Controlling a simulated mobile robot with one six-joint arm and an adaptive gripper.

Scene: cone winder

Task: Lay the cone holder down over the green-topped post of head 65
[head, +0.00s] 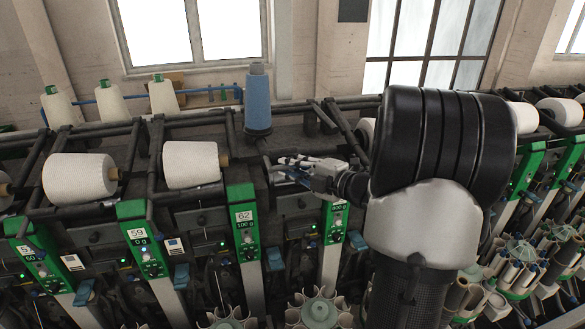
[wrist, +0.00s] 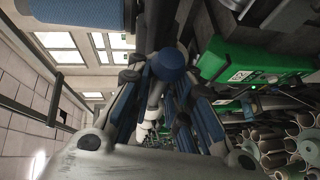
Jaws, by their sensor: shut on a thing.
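My gripper (head: 284,169) is shut on the cone holder, seen as a dark bar with a rounded blue end (wrist: 171,64) between the fingers in the wrist view. Most of the holder is hidden by the fingers in the head view. The gripper is just right of the standing blue cone (head: 258,105), above the dark machine bed. The green-topped post (head: 336,220) right of the one marked 62 (head: 243,218) stands below my gripper; my arm covers its upper label, so I cannot read its head number. A green post top (wrist: 262,66) also shows right of the fingers in the wrist view.
White cones (head: 80,180) and (head: 191,164) lie in holders to the left. Three upright cones (head: 163,96) stand behind them. Dark holder bars (head: 232,135) flank the blue cone. Bobbin magazines (head: 319,311) fill the lower front. My arm hides much of the right.

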